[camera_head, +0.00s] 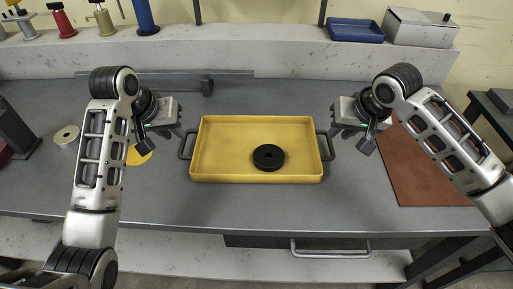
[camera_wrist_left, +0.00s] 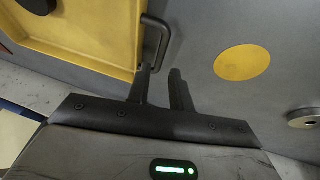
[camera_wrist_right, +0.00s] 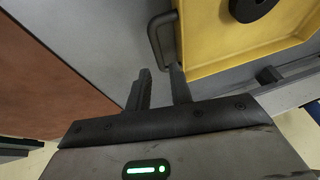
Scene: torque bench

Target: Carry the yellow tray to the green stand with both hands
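The yellow tray (camera_head: 215,150) lies level on the grey bench, with a black disc (camera_head: 268,157) inside it. It has a dark handle at each end, the left one (camera_head: 186,145) and the right one (camera_head: 328,146). My left gripper (camera_head: 184,130) is open at the left handle; in the left wrist view its fingers (camera_wrist_left: 160,78) are apart beside the handle (camera_wrist_left: 163,40). My right gripper (camera_head: 336,130) is open at the right handle; its fingers (camera_wrist_right: 160,78) are apart near that handle (camera_wrist_right: 155,38). Neither grips it. I see no green stand.
A brown mat (camera_head: 425,165) lies to the right of the tray. A yellow disc (camera_head: 138,155) and a metal ring (camera_head: 66,136) lie to the left. A blue bin (camera_head: 355,31) and a grey box (camera_head: 420,27) stand on the back ledge. The bench in front of the tray is clear.

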